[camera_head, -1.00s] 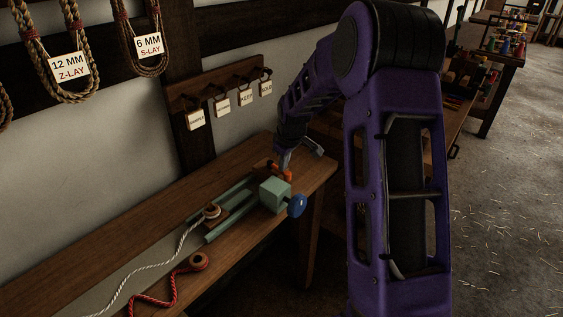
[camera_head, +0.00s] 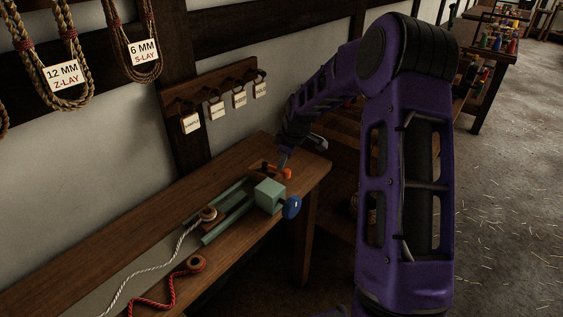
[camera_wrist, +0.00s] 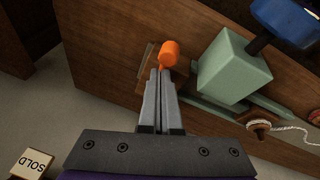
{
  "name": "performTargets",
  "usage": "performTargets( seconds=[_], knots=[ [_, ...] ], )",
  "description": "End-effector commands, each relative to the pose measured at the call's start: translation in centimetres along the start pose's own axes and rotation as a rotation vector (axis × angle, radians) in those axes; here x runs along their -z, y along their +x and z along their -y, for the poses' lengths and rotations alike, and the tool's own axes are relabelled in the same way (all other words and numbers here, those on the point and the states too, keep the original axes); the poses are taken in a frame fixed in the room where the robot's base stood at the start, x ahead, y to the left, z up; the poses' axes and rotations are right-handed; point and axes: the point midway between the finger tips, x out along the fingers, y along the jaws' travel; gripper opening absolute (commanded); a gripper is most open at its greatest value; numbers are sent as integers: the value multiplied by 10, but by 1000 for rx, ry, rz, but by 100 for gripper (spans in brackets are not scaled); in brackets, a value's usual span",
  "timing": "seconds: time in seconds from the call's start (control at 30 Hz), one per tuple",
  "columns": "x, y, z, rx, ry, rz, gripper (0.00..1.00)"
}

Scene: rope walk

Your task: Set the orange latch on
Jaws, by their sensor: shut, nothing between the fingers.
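The orange latch (camera_head: 286,173) is on the wooden bench near its far right end, just beyond the green block of the rope machine (camera_head: 269,195). In the wrist view the latch (camera_wrist: 169,52) shows as an orange knob on a short stem over a small plate. My gripper (camera_wrist: 160,72) is shut and empty, its tips at the latch's stem, close to or touching it. In the head view my gripper (camera_head: 283,160) comes down on the latch from above, and the arm partly hides it.
A blue knob (camera_head: 292,207) sticks out at the front of the green block. A white rope (camera_head: 150,268) and a red rope (camera_head: 158,303) lie on the bench (camera_head: 75,262). Small tags hang from a peg rack (camera_head: 210,95) on the wall.

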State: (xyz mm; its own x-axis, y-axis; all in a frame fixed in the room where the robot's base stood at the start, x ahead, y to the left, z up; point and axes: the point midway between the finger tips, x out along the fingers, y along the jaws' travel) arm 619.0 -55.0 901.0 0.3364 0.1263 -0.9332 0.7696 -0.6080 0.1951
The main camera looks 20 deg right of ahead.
Motion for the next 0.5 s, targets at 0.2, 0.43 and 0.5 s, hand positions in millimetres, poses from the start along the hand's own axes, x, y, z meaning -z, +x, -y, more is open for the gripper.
performTargets(
  seconds=[0.2,0.43,0.5],
  knots=[
    [-1,0,-2,13,-39,-8,0],
    [-1,1,-3,23,-70,-14,0],
    [-1,1,-3,23,-70,-13,0]
  ],
)
